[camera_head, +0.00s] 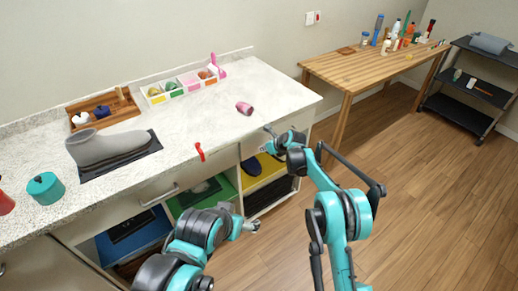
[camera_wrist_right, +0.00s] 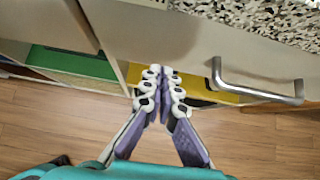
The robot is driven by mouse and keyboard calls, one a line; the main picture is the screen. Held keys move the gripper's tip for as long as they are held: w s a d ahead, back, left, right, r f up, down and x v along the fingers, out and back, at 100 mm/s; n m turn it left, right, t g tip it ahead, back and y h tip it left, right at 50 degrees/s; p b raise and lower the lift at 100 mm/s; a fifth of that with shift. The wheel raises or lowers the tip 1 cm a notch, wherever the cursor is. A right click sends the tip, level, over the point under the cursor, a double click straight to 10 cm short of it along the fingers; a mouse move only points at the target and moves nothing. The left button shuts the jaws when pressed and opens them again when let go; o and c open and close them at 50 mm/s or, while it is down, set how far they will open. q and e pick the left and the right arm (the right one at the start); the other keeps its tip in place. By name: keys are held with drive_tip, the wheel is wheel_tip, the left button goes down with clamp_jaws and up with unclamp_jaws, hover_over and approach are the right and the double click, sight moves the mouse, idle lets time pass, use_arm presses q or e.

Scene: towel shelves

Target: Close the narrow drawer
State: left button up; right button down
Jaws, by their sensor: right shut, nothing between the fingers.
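The narrow drawer (camera_head: 301,122) is under the right end of the counter, with a pale front. In the right wrist view, its front (camera_wrist_right: 190,45) carries a silver bar handle (camera_wrist_right: 258,92) right of my fingers. I cannot tell how far it stands out. My right gripper (camera_head: 268,146) is at this drawer's front in the head view and hides part of it. In the wrist view my right gripper (camera_wrist_right: 163,72) is shut and empty, its tips close to the front's lower part; contact is unclear. My left gripper (camera_head: 249,226) is low before the shelves, too small to read.
A wider drawer (camera_head: 140,193) with a bar handle (camera_head: 160,195) is to the left. Open compartments with green (camera_head: 222,190) and yellow (camera_head: 266,172) linings lie below. A pink cup (camera_head: 244,108) lies on the counter (camera_head: 265,85). Floor (camera_head: 430,200) is clear to the right.

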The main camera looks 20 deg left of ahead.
use_arm(q)
drive_tip(key=r+p, duration=0.3)
drive_tip(key=shift+s+r, duration=0.25)
drive_tip(key=shift+s, duration=0.15)
use_arm(e)
drive_tip(key=v, duration=1.1)
drive_tip(key=shift+s+d+f, duration=0.25)
drive_tip(key=shift+d+f, duration=0.1)
drive_tip(key=s+d+r+n+t+h, duration=0.1)
drive_tip(key=s+d+r+n+h, duration=0.2)
drive_tip(key=s+d+r+n, duration=1.2)
drive_tip(key=s+d+f+n+h, duration=0.1)
drive_tip(key=s+d+n+h, duration=0.1)
drive_tip(key=s+d+n, duration=0.3)
drive_tip(key=s+d+f+n+h, duration=0.1)
drive_tip(key=s+d+n, duration=0.4)
drive_tip(key=s+d, duration=0.8)
drive_tip(key=s+h, duration=0.1)
drive_tip(key=s, duration=0.5)
drive_tip(key=shift+s+d+f+n+t, duration=0.2)
drive_tip(key=shift+s+f+n+t, duration=0.1)
drive_tip(key=shift+s, duration=0.1)
